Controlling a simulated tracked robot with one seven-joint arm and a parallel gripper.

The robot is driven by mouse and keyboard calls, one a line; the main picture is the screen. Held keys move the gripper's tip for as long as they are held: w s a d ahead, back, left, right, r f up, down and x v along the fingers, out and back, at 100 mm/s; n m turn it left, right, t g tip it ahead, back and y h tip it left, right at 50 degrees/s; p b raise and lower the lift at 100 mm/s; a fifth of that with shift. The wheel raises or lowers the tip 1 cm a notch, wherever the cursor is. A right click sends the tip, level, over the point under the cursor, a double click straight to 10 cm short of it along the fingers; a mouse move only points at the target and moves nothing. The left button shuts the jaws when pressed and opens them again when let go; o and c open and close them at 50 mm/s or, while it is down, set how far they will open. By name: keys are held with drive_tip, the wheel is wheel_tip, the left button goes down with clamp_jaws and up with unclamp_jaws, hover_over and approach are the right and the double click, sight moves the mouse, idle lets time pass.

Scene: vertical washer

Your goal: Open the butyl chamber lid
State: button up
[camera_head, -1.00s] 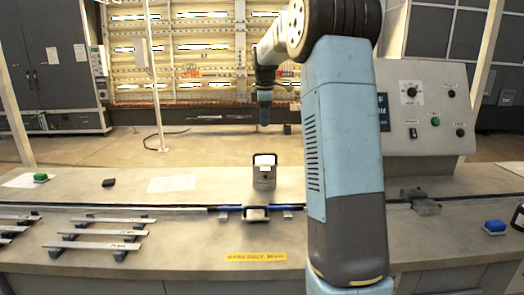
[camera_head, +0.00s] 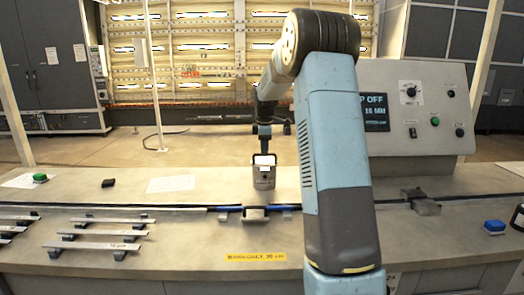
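A small grey box-shaped unit (camera_head: 264,178) with a pale label and a dark handle-like frame at its top stands upright on the counter in the middle. It may be the butyl chamber; I cannot clearly tell a separate lid. My gripper (camera_head: 264,150) points down directly over its top, close to or at the dark frame. I cannot tell whether they touch, and the fingers are too small to read. A low grey block (camera_head: 255,214) sits on the rail in front of the unit.
The grey counter (camera_head: 180,255) has slatted supports (camera_head: 95,246) at the left and a green button (camera_head: 40,178). A yellow label (camera_head: 256,257) lies on the front. A control panel (camera_head: 425,110) stands at the right, with a blue button (camera_head: 494,226) below. My arm covers part of the counter.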

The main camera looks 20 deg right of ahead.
drive_tip(key=shift+w+f, duration=0.1)
drive_tip(key=shift+f, duration=0.4)
drive_tip(key=shift+c, duration=0.5)
clamp_jaws()
drive_tip(key=shift+a, duration=0.2)
drive_tip(key=shift+w+r, duration=0.1)
